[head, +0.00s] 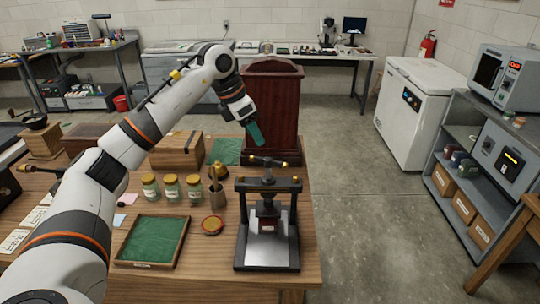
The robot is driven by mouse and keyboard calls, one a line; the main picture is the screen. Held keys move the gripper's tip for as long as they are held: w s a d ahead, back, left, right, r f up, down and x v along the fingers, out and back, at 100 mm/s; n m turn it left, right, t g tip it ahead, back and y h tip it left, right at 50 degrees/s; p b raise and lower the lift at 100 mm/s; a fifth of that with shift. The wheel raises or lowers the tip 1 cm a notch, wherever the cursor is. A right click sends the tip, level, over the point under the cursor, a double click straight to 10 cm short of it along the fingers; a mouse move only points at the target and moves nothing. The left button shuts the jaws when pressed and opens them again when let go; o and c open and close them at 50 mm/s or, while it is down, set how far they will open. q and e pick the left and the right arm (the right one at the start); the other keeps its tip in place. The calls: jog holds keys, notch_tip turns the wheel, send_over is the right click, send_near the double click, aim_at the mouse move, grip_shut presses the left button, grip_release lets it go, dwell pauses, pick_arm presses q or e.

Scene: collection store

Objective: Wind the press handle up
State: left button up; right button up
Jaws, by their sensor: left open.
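The press (267,228) stands on the wooden table in the head view. It has a dark frame, a pale metal bed and a central screw. Its handle (268,161) is a dark horizontal bar across the top with brass-coloured ends. My left arm reaches in from the left. My left gripper (254,133) is above and behind the handle, in front of the dark red cabinet, with greenish fingers pointing down. It appears apart from the handle, open and empty. My right gripper is not in view.
The tall red cabinet (285,105) stands behind the press.

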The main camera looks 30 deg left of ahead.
aim_at(268, 159)
pick_arm(q)
jog(key=p+x, duration=0.2)
jog(key=x, duration=0.7)
jog(key=shift+w+d+f, duration=0.15)
jog(key=shift+f, duration=0.3)
grip_shut()
